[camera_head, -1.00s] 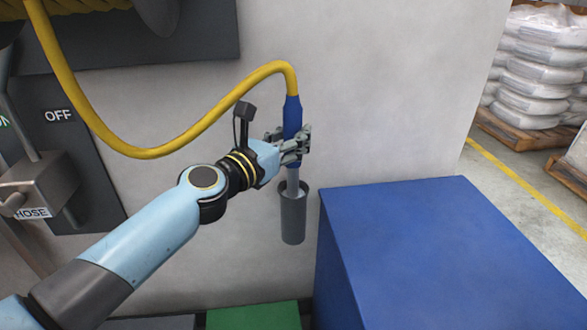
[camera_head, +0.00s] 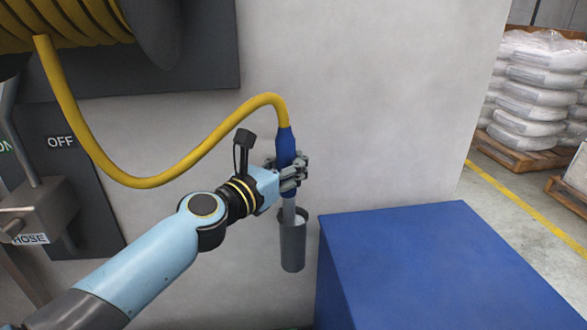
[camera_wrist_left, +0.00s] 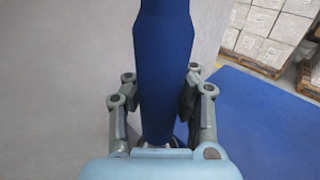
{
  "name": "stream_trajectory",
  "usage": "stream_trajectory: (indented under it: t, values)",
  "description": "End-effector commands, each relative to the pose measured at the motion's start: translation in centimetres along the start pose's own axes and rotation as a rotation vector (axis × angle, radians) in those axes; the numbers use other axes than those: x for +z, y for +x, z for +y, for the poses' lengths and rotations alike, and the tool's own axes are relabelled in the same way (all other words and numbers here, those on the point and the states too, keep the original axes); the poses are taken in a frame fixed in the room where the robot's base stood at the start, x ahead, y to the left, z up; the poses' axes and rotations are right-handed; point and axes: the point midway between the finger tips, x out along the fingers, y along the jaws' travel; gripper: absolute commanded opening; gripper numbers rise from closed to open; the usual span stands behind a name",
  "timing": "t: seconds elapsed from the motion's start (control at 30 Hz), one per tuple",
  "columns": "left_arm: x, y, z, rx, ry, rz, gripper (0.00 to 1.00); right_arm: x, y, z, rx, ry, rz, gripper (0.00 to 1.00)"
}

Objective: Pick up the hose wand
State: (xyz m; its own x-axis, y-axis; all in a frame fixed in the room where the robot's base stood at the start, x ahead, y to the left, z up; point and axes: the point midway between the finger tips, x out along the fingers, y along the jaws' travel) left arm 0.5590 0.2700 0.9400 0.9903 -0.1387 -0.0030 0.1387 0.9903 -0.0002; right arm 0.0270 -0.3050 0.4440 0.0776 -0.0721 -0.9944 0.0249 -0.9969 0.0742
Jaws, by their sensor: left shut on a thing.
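The hose wand (camera_head: 286,146) has a blue grip and a grey metal tube below it, with the yellow hose (camera_head: 160,181) joined to its top. My left gripper (camera_head: 290,176) is shut around the blue grip. In the left wrist view the blue grip (camera_wrist_left: 164,75) stands between the two fingers of my left gripper (camera_wrist_left: 160,108). The wand is close to upright, and its lower end is hidden in the grey tube holder (camera_head: 292,248) on the wall. My right gripper is not in view.
A large blue box (camera_head: 430,260) stands to the right of the holder. A panel with a hose lever box (camera_head: 40,210) and a hose reel (camera_head: 70,20) are at left. Pallets of white sacks (camera_head: 540,90) stand far right, past a yellow floor line.

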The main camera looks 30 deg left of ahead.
Motion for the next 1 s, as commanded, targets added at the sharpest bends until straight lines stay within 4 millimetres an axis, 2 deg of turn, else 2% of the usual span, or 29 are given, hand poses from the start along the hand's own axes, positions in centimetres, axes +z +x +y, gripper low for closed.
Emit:
stream_trajectory:
  t: [1.0]
  values:
    - [15.3,0.0,0.0,0.000,0.001,-0.003,0.00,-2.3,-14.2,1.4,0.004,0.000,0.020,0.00]
